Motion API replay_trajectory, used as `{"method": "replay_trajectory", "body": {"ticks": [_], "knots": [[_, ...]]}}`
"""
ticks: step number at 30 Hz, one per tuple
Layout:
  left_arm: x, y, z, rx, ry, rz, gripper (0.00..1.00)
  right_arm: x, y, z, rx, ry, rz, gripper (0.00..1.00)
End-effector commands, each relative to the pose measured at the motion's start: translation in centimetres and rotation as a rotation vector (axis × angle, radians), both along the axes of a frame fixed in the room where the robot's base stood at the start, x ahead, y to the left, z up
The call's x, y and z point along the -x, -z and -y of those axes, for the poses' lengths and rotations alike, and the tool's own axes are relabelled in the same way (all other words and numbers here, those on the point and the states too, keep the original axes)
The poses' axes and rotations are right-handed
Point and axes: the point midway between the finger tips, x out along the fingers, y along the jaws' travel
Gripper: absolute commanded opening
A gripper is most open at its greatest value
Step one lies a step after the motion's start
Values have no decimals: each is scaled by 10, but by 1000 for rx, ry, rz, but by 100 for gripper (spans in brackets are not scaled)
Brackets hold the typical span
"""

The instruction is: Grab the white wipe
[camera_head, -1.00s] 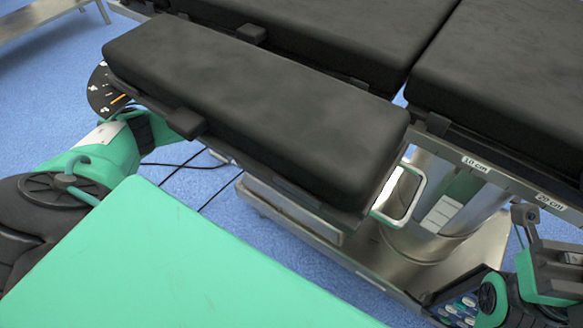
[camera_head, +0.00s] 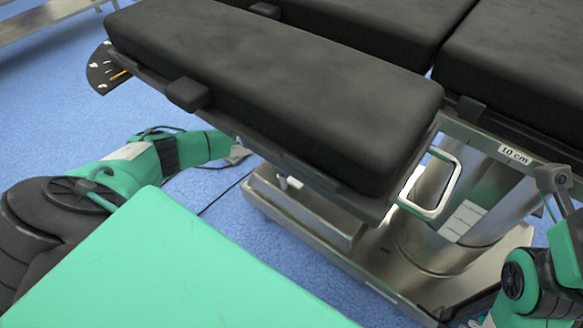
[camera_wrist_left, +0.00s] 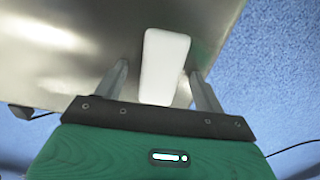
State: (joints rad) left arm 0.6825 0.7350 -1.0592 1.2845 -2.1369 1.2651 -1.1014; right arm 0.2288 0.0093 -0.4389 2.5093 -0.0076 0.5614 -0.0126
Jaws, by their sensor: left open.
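The white wipe (camera_wrist_left: 164,66) shows in the left wrist view as a pale, rounded block against a bare metal surface. It appears between the two spread fingers of my left gripper (camera_wrist_left: 160,82), which is open. I cannot tell whether the fingers touch it. In the head view my left gripper (camera_head: 242,152) is low, beside the table base and partly hidden under the black padded section. A small white piece (camera_head: 289,183) shows on the metal base there; I cannot tell if it is the wipe. My right arm shows at the lower right, its fingers out of sight.
The black padded section (camera_head: 290,85) of the operating table overhangs the left gripper. The metal base (camera_head: 300,212) stands on blue floor (camera_head: 45,145). Thin dark cables lie near my left arm.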

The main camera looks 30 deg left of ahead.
Motion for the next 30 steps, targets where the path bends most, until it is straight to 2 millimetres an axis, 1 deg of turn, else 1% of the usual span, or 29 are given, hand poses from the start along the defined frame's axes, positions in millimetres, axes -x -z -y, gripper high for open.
{"method": "replay_trajectory", "body": {"ticks": [1, 3, 11, 12, 14, 15, 17, 18, 19, 26, 30], "knots": [[0, 7, 0, 1, 0, 0, 71, 1, 2, -1, 1, -4, 7, 0], [0, 11, 0, 1, -1, 1, 71, 2, 0, -2, 1, -7, 12, 0], [0, 11, 0, 0, -1, 1, 71, 2, -2, -3, 3, -9, 13, 0], [0, 11, 0, 0, -1, 1, 69, 2, -2, -3, 3, -9, 13, 0], [0, 11, 0, 0, -1, 1, 57, 2, -2, -3, 3, -9, 13, 0], [0, 11, 0, 0, -1, 1, 49, 2, -2, -3, 3, -9, 13, 0], [0, 11, 0, 0, -1, 1, 38, 2, -2, -3, 3, -9, 13, 0], [0, 11, 0, 0, -1, 1, 30, 2, -2, -3, 3, -9, 13, 0], [0, 11, 0, 0, -1, 1, 24, 2, -2, -3, 3, -9, 14, 0], [0, 11, 0, 0, -1, 1, 23, 2, -2, -3, 3, -8, 14, 0], [-1, 2, 0, 0, 0, 2, 23, 3, -7, -2, 1, -8, 18, 0]]}}
